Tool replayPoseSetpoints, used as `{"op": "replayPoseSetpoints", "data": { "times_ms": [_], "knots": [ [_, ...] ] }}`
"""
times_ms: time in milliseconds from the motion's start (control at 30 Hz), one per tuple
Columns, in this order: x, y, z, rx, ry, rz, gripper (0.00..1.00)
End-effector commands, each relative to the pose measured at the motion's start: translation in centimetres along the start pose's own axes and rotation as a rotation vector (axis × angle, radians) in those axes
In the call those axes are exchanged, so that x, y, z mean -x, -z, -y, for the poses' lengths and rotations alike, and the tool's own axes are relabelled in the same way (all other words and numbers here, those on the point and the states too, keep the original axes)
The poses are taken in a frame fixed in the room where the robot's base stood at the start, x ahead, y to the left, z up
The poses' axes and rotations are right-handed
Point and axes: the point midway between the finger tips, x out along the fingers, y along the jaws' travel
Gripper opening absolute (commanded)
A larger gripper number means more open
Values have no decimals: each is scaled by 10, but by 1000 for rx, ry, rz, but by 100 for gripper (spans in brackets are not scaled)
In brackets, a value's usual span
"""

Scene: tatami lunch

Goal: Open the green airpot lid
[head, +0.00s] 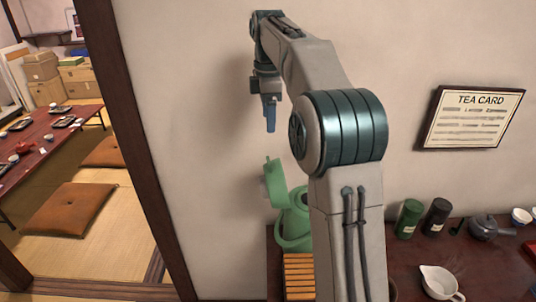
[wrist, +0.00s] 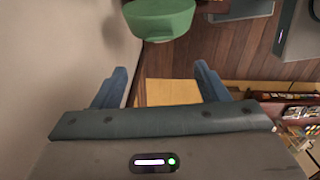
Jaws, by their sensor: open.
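The green airpot (head: 294,232) stands at the left end of the dark counter, partly hidden behind my arm. Its green lid (head: 276,183) stands steeply raised at the left of the pot's top in the head view. My gripper (head: 270,128) points down above the lid, with a clear gap between them. The wrist view shows its two blue fingers spread, with nothing between the fingertips (wrist: 160,68). A rounded green part of the airpot (wrist: 160,20) shows at the top of that view; I cannot tell whether it is lid or body.
A slatted wooden mat (head: 299,275) lies in front of the airpot. A green canister (head: 409,218), dark canister (head: 437,217), grey teapot (head: 484,228) and white pitcher (head: 440,283) stand to the right. The wall (head: 215,170) is close behind the airpot.

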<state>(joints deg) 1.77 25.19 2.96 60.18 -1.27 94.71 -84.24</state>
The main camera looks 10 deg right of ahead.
Motion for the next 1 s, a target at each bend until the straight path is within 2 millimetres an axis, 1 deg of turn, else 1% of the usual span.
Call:
{"op": "replayPoseSetpoints", "data": {
  "times_ms": [167, 367, 500, 700, 833, 1000],
  "knots": [
    [-20, 0, 1, 2, 3, 0, 67],
    [-58, 0, 1, 1, 3, 0, 67],
    [-86, 0, 1, 2, 4, 0, 67],
    [-118, 0, 1, 0, 2, 1, 67],
    [-130, 0, 0, 0, 1, 1, 67],
    [-135, 0, 0, 0, -1, 0, 67]
  ]
}}
